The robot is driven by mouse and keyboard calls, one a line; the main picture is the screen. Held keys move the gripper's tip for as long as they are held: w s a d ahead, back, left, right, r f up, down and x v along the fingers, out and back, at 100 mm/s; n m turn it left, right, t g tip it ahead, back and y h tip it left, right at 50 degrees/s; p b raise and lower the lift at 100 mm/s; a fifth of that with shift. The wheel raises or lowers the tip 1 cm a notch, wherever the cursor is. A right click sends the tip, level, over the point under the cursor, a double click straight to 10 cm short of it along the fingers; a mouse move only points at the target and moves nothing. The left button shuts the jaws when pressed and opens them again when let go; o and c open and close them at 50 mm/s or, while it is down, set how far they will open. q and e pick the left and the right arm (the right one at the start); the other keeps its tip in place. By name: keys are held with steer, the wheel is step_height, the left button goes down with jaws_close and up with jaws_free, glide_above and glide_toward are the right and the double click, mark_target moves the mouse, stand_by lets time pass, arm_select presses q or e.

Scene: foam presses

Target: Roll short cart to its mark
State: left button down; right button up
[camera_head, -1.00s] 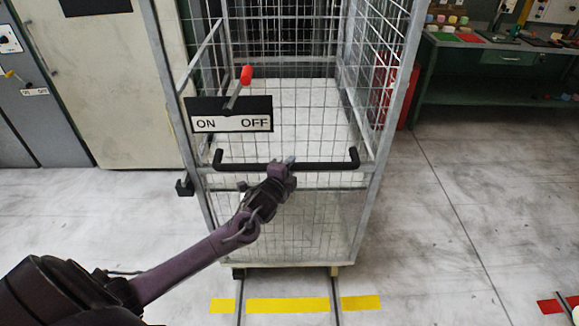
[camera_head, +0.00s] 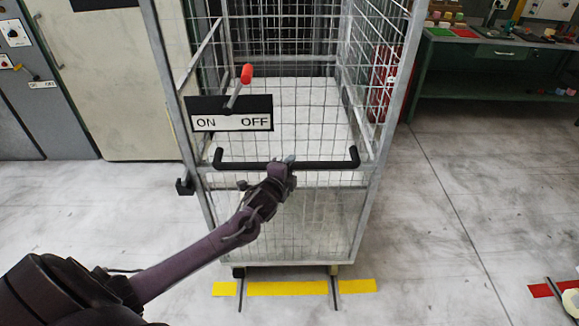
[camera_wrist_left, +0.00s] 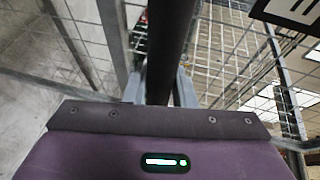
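A wire-mesh cage cart (camera_head: 379,150) of grey metal stands upright in front of me. A black handle bar (camera_head: 325,165) crosses its near side; it also shows in the left wrist view (camera_wrist_left: 170,45). My left gripper (camera_head: 288,163) is at the middle of this bar. In the left wrist view the bar runs between the two fingers (camera_wrist_left: 163,85), which close around it. Yellow floor strips (camera_head: 287,288) lie just on my side of the cart's near bottom edge. Dark floor lines cross the strips. My right gripper is not in view.
An ON/OFF plate (camera_head: 232,122) with a red-knobbed lever (camera_head: 246,74) shows on the cart's near side. Grey cabinets (camera_head: 105,90) stand at left, a green workbench (camera_head: 480,75) at back right. A red floor mark (camera_head: 545,290) lies at right.

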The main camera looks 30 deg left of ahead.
arm_select(q)
steer(key=c, duration=1.3)
jaws_free()
steer(key=shift+o, duration=0.5)
steer(key=shift+w, duration=0.1)
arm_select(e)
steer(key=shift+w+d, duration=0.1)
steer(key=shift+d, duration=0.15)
arm_select(q)
steer(key=shift+s, duration=0.5)
steer(key=b+v, duration=0.1)
steer(key=v, duration=0.5)
steer(key=shift+s+b, duration=0.35)
steer(key=shift+s, duration=0.05)
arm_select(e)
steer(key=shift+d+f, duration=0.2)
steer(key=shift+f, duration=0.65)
arm_select(q)
steer(key=shift+r, duration=0.1)
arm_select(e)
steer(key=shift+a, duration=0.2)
